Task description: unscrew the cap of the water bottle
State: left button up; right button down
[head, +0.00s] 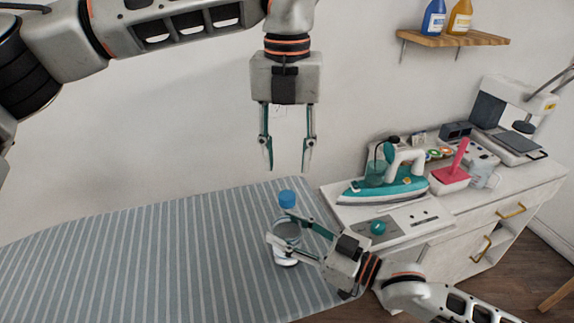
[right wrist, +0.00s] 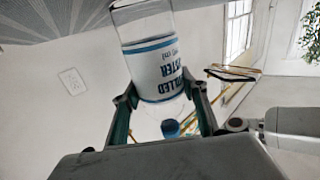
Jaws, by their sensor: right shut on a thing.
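The clear water bottle (head: 287,232) with a blue cap (head: 287,199) stands roughly upright at the right end of the striped ironing board (head: 150,255). My right gripper (head: 279,226) is shut around its body, below the cap. In the right wrist view, the bottle (right wrist: 155,62) with its white and blue label sits between the fingers, and the blue cap (right wrist: 170,128) shows below. My left gripper (head: 287,168) points down above the cap, its fingers open and empty, with a gap between its tips and the cap.
A white cabinet (head: 440,245) stands right of the board. A wooden shelf (head: 455,39) with two bottles is on the wall. The board's left part is clear.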

aim_at(287, 195)
pick_arm(q)
jog(key=m, duration=0.8)
jog(key=shift+m, duration=0.4)
jog(key=m, duration=0.3)
jog(key=shift+m, duration=0.3)
jog(key=m, duration=1.3)
jog(key=shift+m, duration=0.4)
jog(key=m, duration=0.9)
jog(key=shift+f+m, duration=0.3)
jog(key=shift+f, duration=3.7)
